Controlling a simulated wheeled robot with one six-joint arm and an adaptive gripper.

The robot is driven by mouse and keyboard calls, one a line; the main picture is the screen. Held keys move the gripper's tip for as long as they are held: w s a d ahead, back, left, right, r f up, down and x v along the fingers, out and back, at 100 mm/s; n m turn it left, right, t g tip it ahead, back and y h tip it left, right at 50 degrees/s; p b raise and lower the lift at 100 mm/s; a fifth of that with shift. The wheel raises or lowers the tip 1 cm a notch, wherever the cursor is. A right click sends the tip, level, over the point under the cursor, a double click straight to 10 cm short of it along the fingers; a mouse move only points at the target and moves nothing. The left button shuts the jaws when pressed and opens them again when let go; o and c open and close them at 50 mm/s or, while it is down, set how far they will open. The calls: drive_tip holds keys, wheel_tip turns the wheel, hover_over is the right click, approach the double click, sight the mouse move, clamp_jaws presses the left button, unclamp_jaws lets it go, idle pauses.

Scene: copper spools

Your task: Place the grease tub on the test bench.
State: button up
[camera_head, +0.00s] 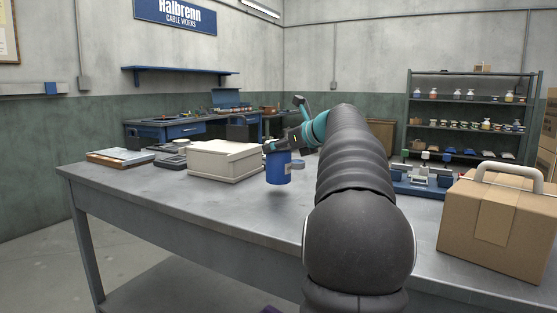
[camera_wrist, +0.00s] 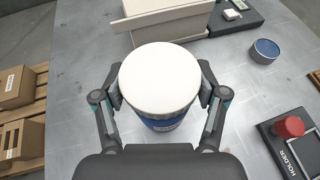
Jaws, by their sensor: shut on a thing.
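The grease tub is a blue cylinder (camera_head: 279,170) with a broad white lid, which fills the middle of the wrist view (camera_wrist: 158,80). My gripper (camera_head: 279,146) is shut on it, with one finger on each side below the lid in the wrist view (camera_wrist: 160,97). The tub is upright, over the grey metal bench (camera_head: 190,207). The head view also shows a blue workbench (camera_head: 182,130) by the back wall. No label tells which one is the test bench.
A cream box (camera_head: 224,160) stands left of the tub. A small blue tin (camera_wrist: 265,50) and a holder with a red part (camera_wrist: 289,127) lie to the right in the wrist view. A cardboard box (camera_head: 500,225) stands at the right. The bench's front left is clear.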

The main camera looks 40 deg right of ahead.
sight(279, 157)
drive_tip(key=shift+f, duration=1.4)
drive_tip(key=shift+f+b, duration=0.15)
drive_tip(key=shift+b, duration=0.15)
drive_tip(key=o, duration=1.8)
drive_tip(key=v, duration=1.2)
